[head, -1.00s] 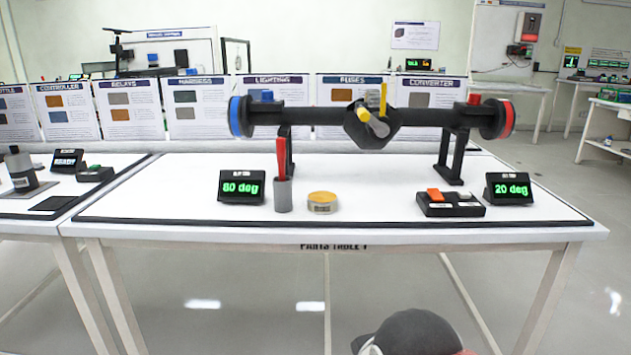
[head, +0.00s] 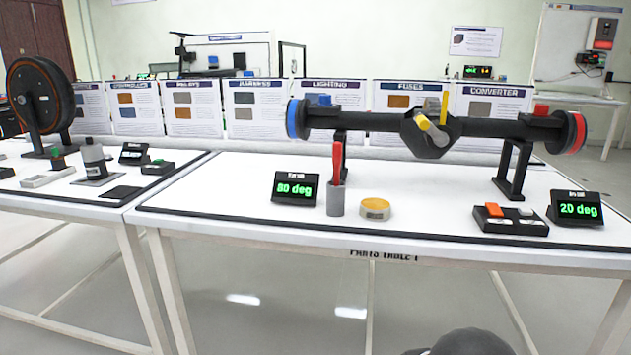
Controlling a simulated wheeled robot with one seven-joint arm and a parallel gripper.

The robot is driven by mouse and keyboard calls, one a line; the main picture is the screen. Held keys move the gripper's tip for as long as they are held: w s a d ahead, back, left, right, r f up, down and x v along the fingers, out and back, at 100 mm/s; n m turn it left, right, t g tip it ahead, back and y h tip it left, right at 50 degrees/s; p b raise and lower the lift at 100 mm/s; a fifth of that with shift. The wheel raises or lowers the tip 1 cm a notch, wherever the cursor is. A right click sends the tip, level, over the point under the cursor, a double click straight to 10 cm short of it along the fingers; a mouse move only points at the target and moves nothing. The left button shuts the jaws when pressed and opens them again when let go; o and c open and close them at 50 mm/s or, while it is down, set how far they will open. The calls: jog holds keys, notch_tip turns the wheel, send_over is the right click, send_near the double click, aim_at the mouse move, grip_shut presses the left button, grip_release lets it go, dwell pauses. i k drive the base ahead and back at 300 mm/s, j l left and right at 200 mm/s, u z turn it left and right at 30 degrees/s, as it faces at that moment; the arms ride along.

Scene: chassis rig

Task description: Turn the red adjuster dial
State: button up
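The red adjuster dial (head: 579,132) is a red-rimmed disc at the right end of a black horizontal axle (head: 375,118). A blue dial (head: 292,119) caps the left end. The axle rests on two black stands on the white table. A small display (head: 575,209) at the right reads 20 deg. Another display (head: 296,189) at the left reads 80 deg. My gripper is not in view; only a dark rounded part, likely of my arm, shows at the bottom edge.
On the table stand a grey cup (head: 335,203) with a red-handled tool, a yellow-topped round tin (head: 375,209) and a black button box (head: 510,219). A second table at left holds a large black wheel (head: 41,95). Info boards line the back.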

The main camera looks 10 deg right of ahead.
aim_at(542, 109)
jog(key=i+l+z, duration=0.1)
jog(key=l+z, duration=0.15)
jog(key=z, duration=0.25)
jog(key=i+l+z, duration=0.1)
jog(key=z, duration=0.4)
jog(key=i+l, duration=0.05)
jog(key=l, duration=0.05)
